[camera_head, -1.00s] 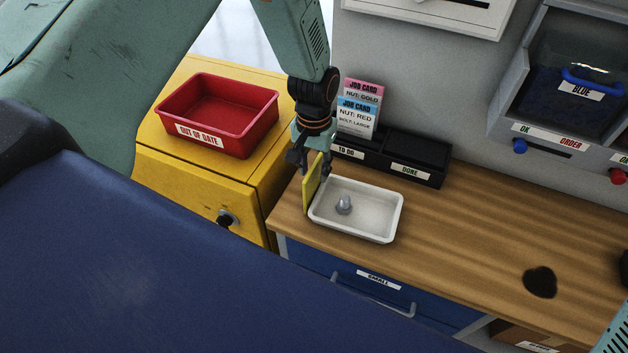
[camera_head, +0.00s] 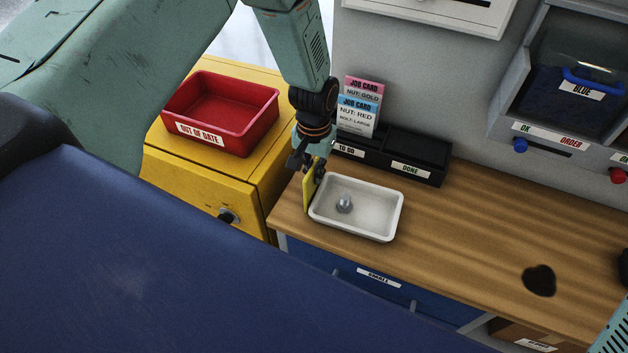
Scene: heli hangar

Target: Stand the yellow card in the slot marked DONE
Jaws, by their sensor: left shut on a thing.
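The yellow card (camera_head: 308,192) is upright, edge-on to me, at the left end of the white tray. My left gripper (camera_head: 311,172) points down and is shut on the card's upper part. The black card holder (camera_head: 395,155) stands at the back of the bench, with a slot labelled TO DO (camera_head: 348,150) on the left and a slot labelled DONE (camera_head: 411,170) on the right. The DONE slot looks empty. A pink and a blue job card (camera_head: 358,115) stand in the TO DO side. My right gripper is not in view.
A white tray (camera_head: 384,232) with a small grey metal part (camera_head: 345,204) in it sits right beside the card. A red OUT OF DATE bin (camera_head: 262,122) stands on the yellow cabinet at left. The wooden bench (camera_head: 470,240) is clear to the right, apart from a dark patch (camera_head: 540,281).

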